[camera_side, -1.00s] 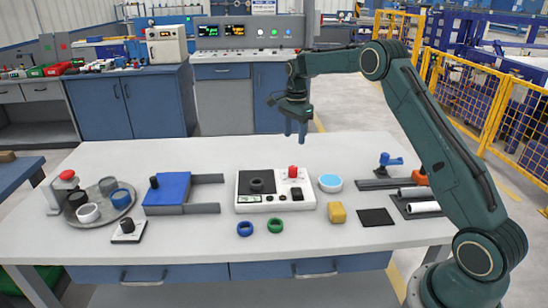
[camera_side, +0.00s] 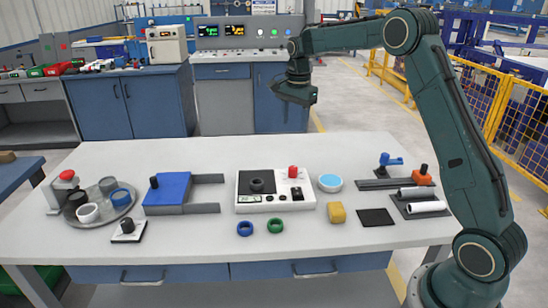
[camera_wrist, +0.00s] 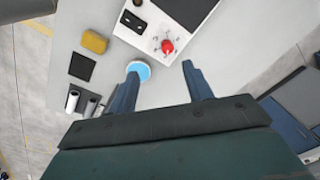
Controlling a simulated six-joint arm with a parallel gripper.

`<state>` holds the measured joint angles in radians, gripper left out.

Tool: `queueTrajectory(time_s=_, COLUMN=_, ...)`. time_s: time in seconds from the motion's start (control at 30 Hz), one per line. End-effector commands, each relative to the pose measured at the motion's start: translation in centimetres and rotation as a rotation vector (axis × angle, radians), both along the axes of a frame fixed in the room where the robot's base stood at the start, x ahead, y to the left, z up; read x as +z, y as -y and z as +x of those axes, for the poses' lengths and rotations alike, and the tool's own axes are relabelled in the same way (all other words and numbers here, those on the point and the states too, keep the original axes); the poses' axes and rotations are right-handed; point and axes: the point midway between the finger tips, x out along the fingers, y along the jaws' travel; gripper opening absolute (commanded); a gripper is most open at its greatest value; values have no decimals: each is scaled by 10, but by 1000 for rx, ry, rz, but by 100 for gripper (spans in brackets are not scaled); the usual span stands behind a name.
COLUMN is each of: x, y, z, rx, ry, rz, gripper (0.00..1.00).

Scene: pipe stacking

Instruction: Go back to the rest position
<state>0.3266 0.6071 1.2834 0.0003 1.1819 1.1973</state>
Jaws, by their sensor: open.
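My gripper (camera_side: 295,110) hangs from the raised arm above the back edge of the white table (camera_side: 300,150), clear of everything on it. In the wrist view its two blue fingers (camera_wrist: 160,85) stand wide apart with nothing between them. A round light-blue disc (camera_side: 330,183) lies to the device's right.
A yellow block (camera_side: 337,213) and a black pad (camera_side: 376,217) are to the right. A round tray (camera_side: 76,212) with cups is at the left. The air around my gripper is free.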

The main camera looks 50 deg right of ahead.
Motion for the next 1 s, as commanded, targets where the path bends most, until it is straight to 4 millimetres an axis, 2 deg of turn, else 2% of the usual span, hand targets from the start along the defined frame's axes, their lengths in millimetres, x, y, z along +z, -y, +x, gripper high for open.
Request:
queueTrajectory(time_s=0.03, x=13, y=-8, z=-7, rx=42, ry=13, rz=-7, gripper=50)
queueTrajectory(time_s=0.2, x=43, y=-33, z=-31, rx=184, ry=48, rz=-30, gripper=50)
queueTrajectory(time_s=0.5, x=84, y=-73, z=-83, rx=432, ry=105, rz=-76, gripper=50)
queueTrajectory(time_s=0.8, x=109, y=-109, z=-142, rx=677, ry=161, rz=-133, gripper=50)
queueTrajectory(time_s=1.0, x=116, y=-129, z=-184, rx=839, ry=197, rz=-177, gripper=50)
